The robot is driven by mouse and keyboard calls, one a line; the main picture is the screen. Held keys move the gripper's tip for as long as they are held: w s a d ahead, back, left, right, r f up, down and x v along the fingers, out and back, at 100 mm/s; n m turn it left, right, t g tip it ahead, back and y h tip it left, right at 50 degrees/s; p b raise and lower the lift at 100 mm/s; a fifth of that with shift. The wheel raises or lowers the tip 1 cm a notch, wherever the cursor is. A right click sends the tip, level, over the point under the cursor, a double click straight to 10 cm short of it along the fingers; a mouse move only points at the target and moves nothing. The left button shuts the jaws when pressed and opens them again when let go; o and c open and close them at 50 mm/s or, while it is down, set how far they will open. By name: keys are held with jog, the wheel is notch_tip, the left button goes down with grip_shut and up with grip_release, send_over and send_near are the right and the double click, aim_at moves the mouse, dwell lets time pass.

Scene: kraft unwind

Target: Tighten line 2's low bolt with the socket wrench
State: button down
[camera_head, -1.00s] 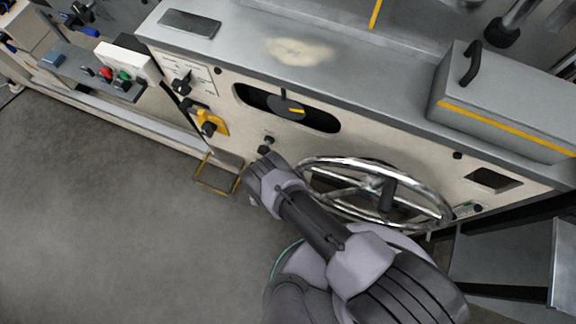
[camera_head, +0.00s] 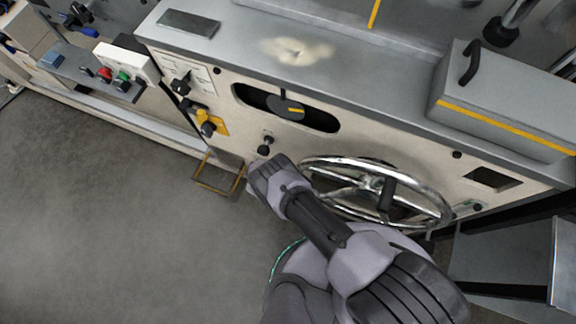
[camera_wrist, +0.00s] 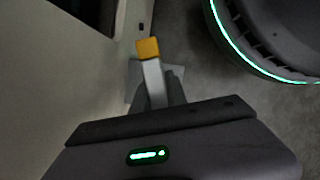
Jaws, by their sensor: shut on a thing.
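In the wrist view my gripper (camera_wrist: 155,100) is shut on a light grey bar with a yellow-orange end (camera_wrist: 148,50), which looks like the socket wrench. It points away from the wrist beside the pale machine face. In the head view my wrist and arm (camera_head: 300,210) reach up to the lower front of the machine, left of the handwheel. The fingertips and the held bar are hidden there. I cannot make out line 2's low bolt in either view.
A chrome handwheel (camera_head: 325,162) stands close right of my arm. A black knob (camera_head: 265,146) sits just above my wrist. A yellow-framed step (camera_head: 222,160) is low at the machine's foot. A yellow-backed control (camera_head: 213,122) is up-left. The floor (camera_head: 100,220) at left is clear.

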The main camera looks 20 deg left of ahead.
notch_tip(320, 180, up, 5)
jog(key=p, duration=0.4)
dwell(0.3)
